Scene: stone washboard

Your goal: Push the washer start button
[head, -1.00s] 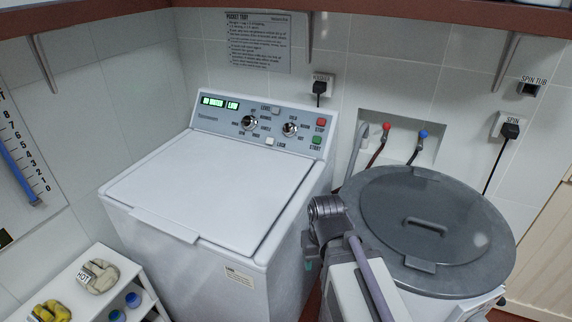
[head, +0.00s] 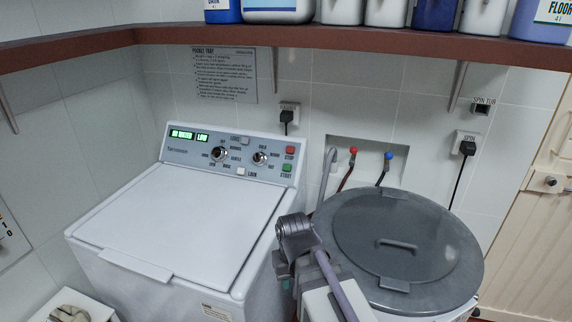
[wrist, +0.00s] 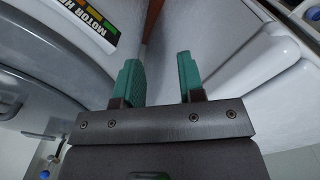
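The washer (head: 190,225) is a white top-loader with its lid closed. Its blue-grey panel (head: 240,180) tilts up at the back. The green start button (head: 287,168) sits at the panel's right end, below the red stop button (head: 289,150). The display (head: 188,134) is lit and reads "NO WATER" and "LOW". My gripper (head: 285,283) hangs low beside the washer's right side, well below the panel and apart from the button. In the wrist view its green fingers (wrist: 158,62) are spread with nothing between them. The start button is not in the wrist view.
A round grey-lidded spin tub (head: 400,245) stands right of the washer, close to my arm. Red (head: 353,150) and blue (head: 389,155) taps are in the wall recess. A brown shelf (head: 330,38) with several bottles crosses above. Space above the washer lid is clear.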

